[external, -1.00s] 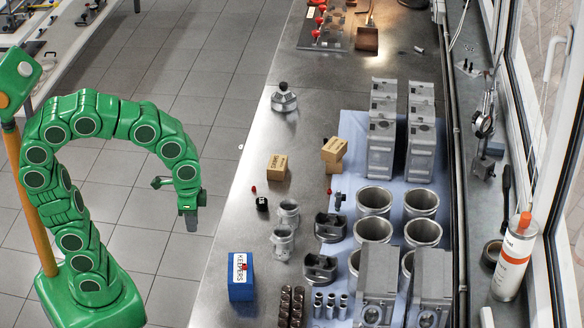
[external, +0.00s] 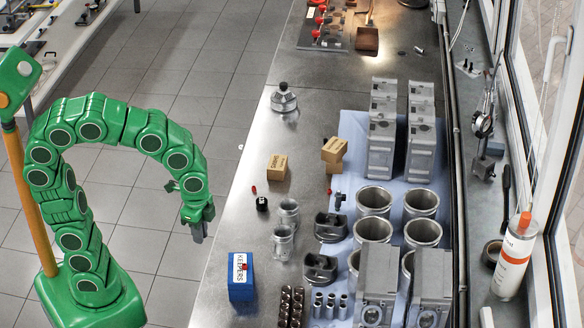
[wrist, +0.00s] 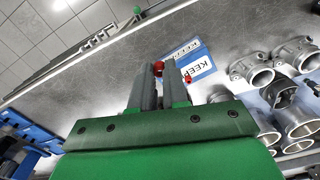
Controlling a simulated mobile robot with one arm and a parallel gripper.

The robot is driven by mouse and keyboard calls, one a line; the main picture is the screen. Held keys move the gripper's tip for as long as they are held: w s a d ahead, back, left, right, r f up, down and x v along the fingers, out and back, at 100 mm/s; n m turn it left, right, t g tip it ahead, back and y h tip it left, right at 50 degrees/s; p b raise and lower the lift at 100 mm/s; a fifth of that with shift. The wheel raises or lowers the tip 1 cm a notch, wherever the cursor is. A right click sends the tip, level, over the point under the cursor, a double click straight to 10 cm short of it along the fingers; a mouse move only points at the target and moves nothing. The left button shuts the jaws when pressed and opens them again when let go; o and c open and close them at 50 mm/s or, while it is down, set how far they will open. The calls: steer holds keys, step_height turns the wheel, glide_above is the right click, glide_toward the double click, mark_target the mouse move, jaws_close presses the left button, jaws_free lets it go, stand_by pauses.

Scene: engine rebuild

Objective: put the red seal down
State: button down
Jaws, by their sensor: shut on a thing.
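My gripper (external: 197,232) hangs by the left edge of the bench, above and left of the blue KEEPERS box (external: 240,284). In the wrist view my gripper (wrist: 160,75) is shut on a small red seal (wrist: 158,68) at its fingertips. The held seal cannot be made out in the external view. The blue box (wrist: 201,54) lies beyond the fingertips in the wrist view. Another small red piece (wrist: 188,79) shows at the box, and also in the external view (external: 243,267). Two more small red pieces, one by a black part (external: 253,189) and one farther right (external: 328,191), are on the bench.
Grey metal cylinders (external: 289,211), black pistons (external: 320,267) and dark springs (external: 291,305) stand right of the box. Cardboard boxes (external: 277,167) stand farther back. The bench strip (external: 222,215) along the left edge, behind the box, is bare.

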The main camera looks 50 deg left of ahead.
steer(key=w+d+f, duration=0.2)
steer(key=w, duration=0.1)
glide_above(236, 268)
steer(key=s, duration=0.1)
steer(key=f, duration=0.4)
steer(key=shift+a+f, duration=0.1)
steer(key=shift+a, duration=0.3)
steer(key=shift+w+d+f, duration=0.3)
steer(key=shift+w+f, duration=0.2)
steer(key=shift+f, duration=1.7)
steer(key=shift+f, duration=0.15)
steer(key=c, duration=1.1)
jaws_free()
